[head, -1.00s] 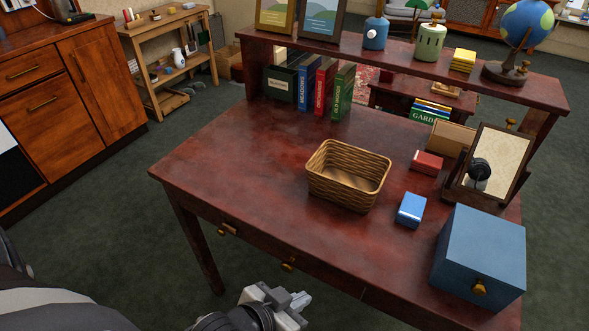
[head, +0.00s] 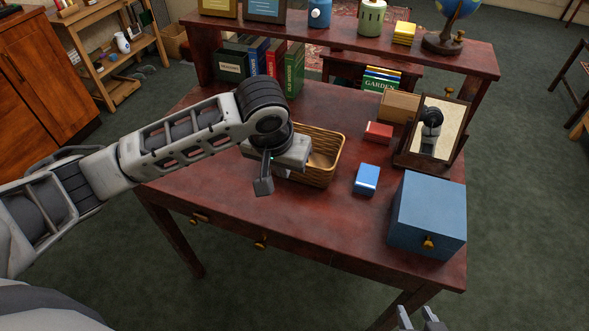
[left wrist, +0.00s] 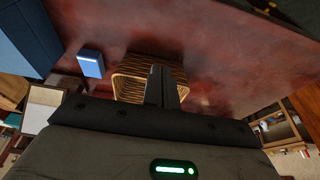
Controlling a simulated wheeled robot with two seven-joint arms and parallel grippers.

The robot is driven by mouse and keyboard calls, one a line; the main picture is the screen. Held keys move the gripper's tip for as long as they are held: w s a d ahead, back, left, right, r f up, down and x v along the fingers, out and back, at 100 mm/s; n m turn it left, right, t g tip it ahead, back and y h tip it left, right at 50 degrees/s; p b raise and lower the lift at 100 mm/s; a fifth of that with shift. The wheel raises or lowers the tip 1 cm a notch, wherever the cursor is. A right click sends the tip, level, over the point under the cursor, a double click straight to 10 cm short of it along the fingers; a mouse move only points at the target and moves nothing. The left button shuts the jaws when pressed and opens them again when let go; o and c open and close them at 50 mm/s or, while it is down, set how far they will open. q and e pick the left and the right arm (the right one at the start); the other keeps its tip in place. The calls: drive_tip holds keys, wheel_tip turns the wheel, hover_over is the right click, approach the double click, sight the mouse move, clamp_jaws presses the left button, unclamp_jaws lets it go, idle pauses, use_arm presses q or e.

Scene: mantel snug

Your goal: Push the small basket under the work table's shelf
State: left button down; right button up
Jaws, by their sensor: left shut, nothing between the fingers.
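The small basket (head: 325,160), woven and tan, stands upright on the work table (head: 205,165), partly hidden behind my left gripper in the head view. It also shows in the left wrist view (left wrist: 128,88), just beyond the fingers. My left gripper (head: 263,186) is shut and empty, at the basket's near left side; I cannot tell if it touches. The raised shelf (head: 345,40) runs along the table's back, beyond the basket. My right gripper (head: 418,318) is at the bottom edge, its two fingertips apart, well away from the basket.
Books (head: 255,65) stand under the shelf at left; a green book stack (head: 382,80) lies further right. A red box (head: 379,132), a blue box (head: 366,179), a mirror (head: 436,128) and a blue drawer box (head: 428,215) are right of the basket. The table's front left is clear.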

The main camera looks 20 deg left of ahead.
use_arm(q)
drive_tip(key=x, duration=0.9)
drive_tip(key=shift+f+b, duration=0.35)
drive_tip(key=shift+f, duration=0.05)
drive_tip(key=w, duration=0.2)
drive_tip(key=shift+w+r, duration=0.15)
drive_tip(key=shift+w, duration=0.95)
drive_tip(key=shift+d, duration=0.1)
